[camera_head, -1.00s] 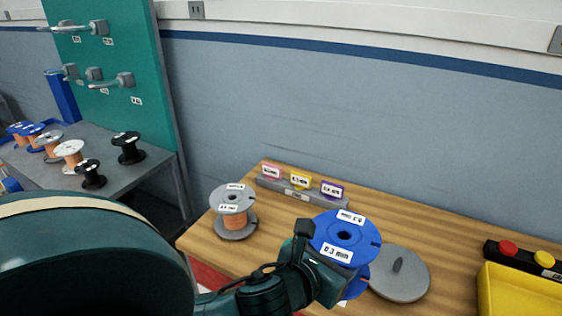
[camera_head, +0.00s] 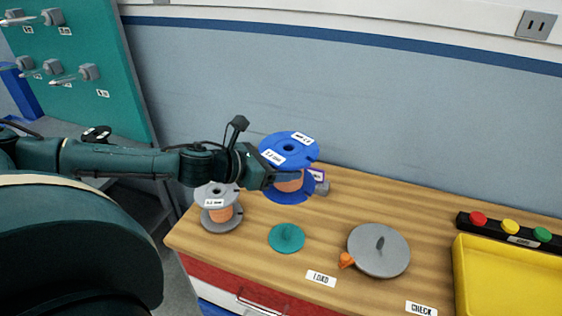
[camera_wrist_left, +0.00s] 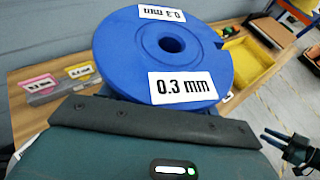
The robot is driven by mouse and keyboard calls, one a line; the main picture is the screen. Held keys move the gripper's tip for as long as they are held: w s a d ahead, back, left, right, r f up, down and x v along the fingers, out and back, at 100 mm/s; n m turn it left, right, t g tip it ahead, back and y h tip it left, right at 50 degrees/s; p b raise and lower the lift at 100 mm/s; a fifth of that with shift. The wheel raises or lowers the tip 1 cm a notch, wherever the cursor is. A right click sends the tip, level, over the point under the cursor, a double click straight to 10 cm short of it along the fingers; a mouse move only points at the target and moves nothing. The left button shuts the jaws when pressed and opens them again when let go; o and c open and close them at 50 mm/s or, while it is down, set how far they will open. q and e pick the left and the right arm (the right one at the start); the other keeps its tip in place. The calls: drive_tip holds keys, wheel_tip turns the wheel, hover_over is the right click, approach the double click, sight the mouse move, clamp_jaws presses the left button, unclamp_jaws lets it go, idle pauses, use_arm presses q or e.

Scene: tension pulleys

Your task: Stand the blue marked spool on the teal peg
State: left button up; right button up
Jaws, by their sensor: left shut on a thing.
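The blue marked spool (camera_head: 290,150), wound with orange, is upright in my left gripper (camera_head: 268,177). The gripper is shut on it from the left. In the left wrist view the spool's top flange (camera_wrist_left: 172,50) shows its centre hole and "0.3 mm" labels. The teal peg (camera_head: 286,238) has a round base on the wooden table behind the "LOAD" label. In the head view the spool appears just behind and above it, apart from it. A dark pronged part at the wrist view's right edge looks like my right gripper (camera_wrist_left: 275,138); its opening is unclear.
A grey spool (camera_head: 220,208) stands left of the teal peg. Right of it lies a grey disc with a post (camera_head: 378,250), an orange piece (camera_head: 346,260) at its edge. A yellow tray (camera_head: 470,285) and a button strip (camera_head: 510,230) are further right. Small card holders partly show behind the spool.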

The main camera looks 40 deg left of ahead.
sight(274, 188)
use_arm(q)
drive_tip(key=shift+d+f, duration=0.1)
drive_tip(key=shift+f, duration=0.5)
wheel_tip(274, 188, down, 3)
drive_tip(key=shift+r+b, duration=0.1)
drive_tip(key=shift+b, duration=1)
drive_tip(key=shift+f+b, duration=0.7)
drive_tip(key=shift+b, duration=0.05)
drive_tip(key=shift+f+b, duration=0.45)
drive_tip(key=shift+b, duration=0.05)
drive_tip(key=shift+f, duration=0.1)
use_arm(e)
drive_tip(key=shift+w+a+f+t+y, duration=0.3)
drive_tip(key=shift+a+f+y, duration=0.1)
drive_tip(key=shift+a+f, duration=0.2)
drive_tip(key=shift+s, duration=0.1)
use_arm(q)
drive_tip(key=shift+f, duration=0.15)
use_arm(e)
drive_tip(key=shift+w+r, duration=0.15)
drive_tip(key=shift+w, duration=0.2)
drive_tip(key=shift+r, duration=0.2)
drive_tip(key=shift+s+f, duration=0.1)
drive_tip(key=shift+s, duration=0.25)
